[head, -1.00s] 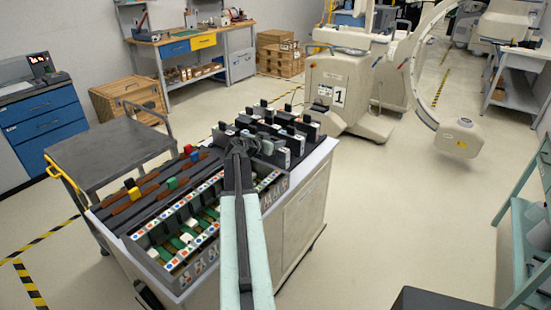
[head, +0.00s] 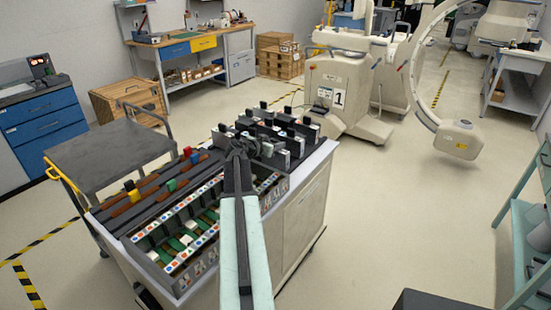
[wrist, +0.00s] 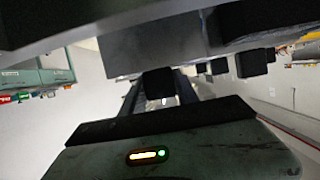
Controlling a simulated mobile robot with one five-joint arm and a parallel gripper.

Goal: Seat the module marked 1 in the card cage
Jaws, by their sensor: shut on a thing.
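The card cage (head: 147,258) takes up the front of the cart top, with rows of coloured symbol labels and green boards inside. Several grey modules (head: 282,157) with black handles stand upright behind and right of my gripper. In the wrist view, a grey block (wrist: 150,50) and dark square handles show close up, their marks unreadable.
Long dark rails with brown strips (head: 150,190) and red, blue, green, yellow and black blocks lie left of the cage. A grey trolley (head: 105,155) stands beside the cart at left.

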